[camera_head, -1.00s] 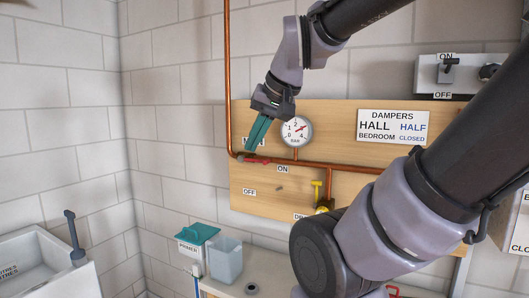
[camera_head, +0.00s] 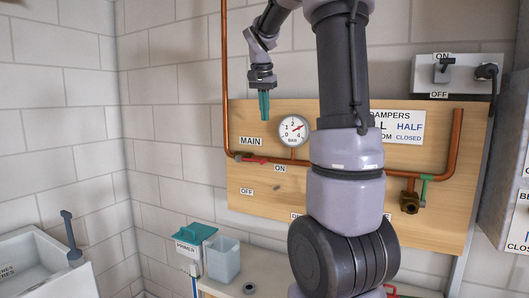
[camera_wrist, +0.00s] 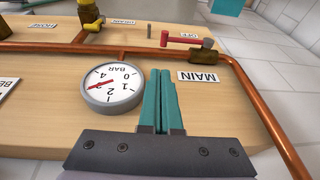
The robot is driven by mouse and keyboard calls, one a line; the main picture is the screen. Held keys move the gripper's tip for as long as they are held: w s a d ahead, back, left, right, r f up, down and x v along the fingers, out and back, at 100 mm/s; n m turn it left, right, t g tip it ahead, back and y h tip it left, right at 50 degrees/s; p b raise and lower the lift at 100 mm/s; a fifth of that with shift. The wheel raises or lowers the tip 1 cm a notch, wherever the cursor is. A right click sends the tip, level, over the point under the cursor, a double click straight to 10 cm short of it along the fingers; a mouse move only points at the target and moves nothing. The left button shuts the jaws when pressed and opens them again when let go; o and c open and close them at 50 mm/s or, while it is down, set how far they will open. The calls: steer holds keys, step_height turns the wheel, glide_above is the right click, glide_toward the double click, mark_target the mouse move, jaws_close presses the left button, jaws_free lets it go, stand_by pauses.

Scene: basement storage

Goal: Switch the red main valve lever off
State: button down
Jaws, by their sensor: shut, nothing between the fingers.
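The red main valve lever (camera_head: 254,160) sits on the copper pipe below the MAIN label (camera_head: 251,141). It lies along the pipe, pointing right toward the ON label (camera_head: 280,169); the OFF label (camera_head: 247,191) is below. In the wrist view the red lever (camera_wrist: 180,39) lies beyond the gauge and MAIN label, clear of the fingers. My gripper (camera_head: 264,114) hangs fingers down above the lever, near the board's top edge, apart from it. Its teal fingers (camera_wrist: 165,80) are shut together and empty.
A pressure gauge (camera_head: 293,131) stands out from the wooden board (camera_head: 390,224) beside my gripper. A vertical copper pipe (camera_head: 225,70) runs at left. A green-handled valve (camera_head: 424,190) is at right. My arm hides the middle of the board. A counter with a primer box (camera_head: 190,249) is below.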

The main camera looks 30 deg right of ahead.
stand_by(0.3)
glide_toward(265, 159)
steer(key=x, duration=0.5)
steer(key=shift+d, duration=0.25)
steer(key=shift+w+a+f, duration=0.1)
steer(key=shift+w+f, duration=0.05)
steer(key=shift+f, duration=0.6)
steer(key=shift+f, duration=0.1)
